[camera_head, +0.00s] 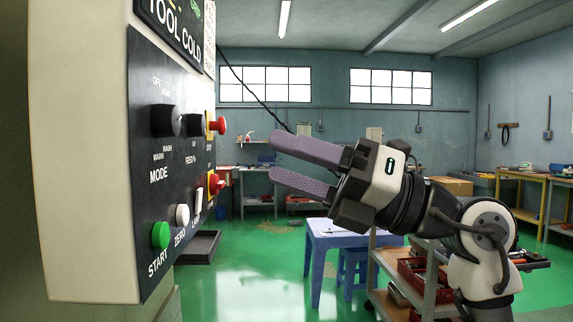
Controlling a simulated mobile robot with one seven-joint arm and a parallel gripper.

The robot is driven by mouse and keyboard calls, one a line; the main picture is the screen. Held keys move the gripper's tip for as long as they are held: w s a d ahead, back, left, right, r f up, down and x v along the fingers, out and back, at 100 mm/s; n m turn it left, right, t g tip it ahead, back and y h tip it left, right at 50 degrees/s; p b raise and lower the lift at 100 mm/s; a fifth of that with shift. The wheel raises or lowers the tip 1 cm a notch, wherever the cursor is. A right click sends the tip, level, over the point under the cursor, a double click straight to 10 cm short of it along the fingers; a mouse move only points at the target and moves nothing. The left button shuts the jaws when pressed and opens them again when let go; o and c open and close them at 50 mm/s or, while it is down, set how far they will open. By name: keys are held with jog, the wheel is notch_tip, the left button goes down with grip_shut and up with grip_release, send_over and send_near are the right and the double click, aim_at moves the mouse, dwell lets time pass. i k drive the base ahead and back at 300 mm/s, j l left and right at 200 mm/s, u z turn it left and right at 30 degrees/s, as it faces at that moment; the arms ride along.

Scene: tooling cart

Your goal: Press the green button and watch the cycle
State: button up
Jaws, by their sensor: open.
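The green button (160,235) sits at the lower left of the dark control panel (143,110), above the word START. Its round cap faces out from the panel. A display at the panel's top (180,22) reads "TOOL COLD" in white, with part cut off by the frame's top edge. My gripper (271,158) is open and empty, its two purple-grey fingers pointing left toward the panel. It is to the right of the green button and higher in the picture, apart from the panel.
A blue table (340,236) and a tooling cart (409,280) stand behind my arm. Green floor is open between.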

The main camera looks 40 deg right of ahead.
aim_at(160, 234)
jog(key=k, duration=1)
